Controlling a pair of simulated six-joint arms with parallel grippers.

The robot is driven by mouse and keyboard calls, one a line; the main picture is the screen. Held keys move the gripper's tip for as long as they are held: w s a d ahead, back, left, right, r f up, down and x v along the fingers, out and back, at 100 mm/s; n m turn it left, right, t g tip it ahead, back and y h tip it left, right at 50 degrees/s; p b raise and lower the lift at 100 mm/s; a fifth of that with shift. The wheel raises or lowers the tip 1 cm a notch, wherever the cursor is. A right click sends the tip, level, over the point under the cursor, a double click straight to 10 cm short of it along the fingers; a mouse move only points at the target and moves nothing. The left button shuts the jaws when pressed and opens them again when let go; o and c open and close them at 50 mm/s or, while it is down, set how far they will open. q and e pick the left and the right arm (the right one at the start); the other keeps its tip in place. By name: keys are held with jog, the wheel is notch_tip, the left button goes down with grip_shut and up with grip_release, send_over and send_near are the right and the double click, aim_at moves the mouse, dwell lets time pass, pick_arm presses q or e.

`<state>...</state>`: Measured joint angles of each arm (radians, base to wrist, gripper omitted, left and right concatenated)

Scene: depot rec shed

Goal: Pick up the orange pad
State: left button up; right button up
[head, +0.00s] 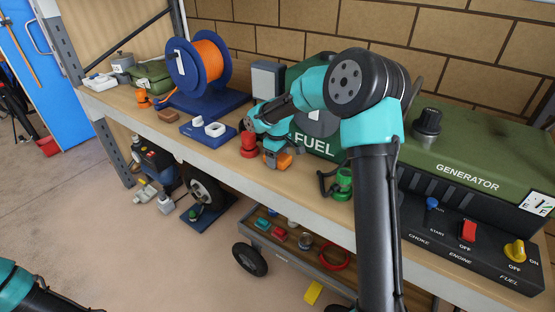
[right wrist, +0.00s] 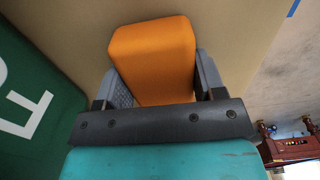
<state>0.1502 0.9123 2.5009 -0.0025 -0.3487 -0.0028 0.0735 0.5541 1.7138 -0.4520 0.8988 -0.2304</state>
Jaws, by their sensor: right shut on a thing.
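The orange pad (head: 285,160) is at the front part of the bench, just left of the green fuel can (head: 318,146). In the right wrist view the pad (right wrist: 153,58) is a plain orange block sitting between the two grey fingers. My right gripper (head: 276,158) is shut on it, with a finger against each side. I cannot tell whether the pad touches the bench or is slightly above it. Part of the pad is hidden by the gripper. My left arm shows only at the lower left corner, and its gripper is out of view.
A red knob-like piece (head: 248,146) stands close left of my right gripper. A green nozzle-like piece (head: 343,182) stands to the right. A blue tray (head: 205,138) with white rings and an orange cable reel (head: 208,62) are farther left. The generator (head: 470,165) fills the right side.

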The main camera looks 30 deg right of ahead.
jog(key=shift+r, duration=0.1)
jog(key=shift+r, duration=1.3)
jog(key=s+a+r, duration=0.2)
jog(key=s+a, duration=0.6)
jog(key=s, duration=0.5)
jog(key=shift+s+a, duration=0.15)
jog(key=shift+s, duration=0.25)
jog(key=shift+r, duration=0.1)
jog(key=o, duration=0.5)
jog(key=c, duration=0.3)
jog(key=shift+w, duration=0.15)
jog(key=shift+c, duration=0.3)
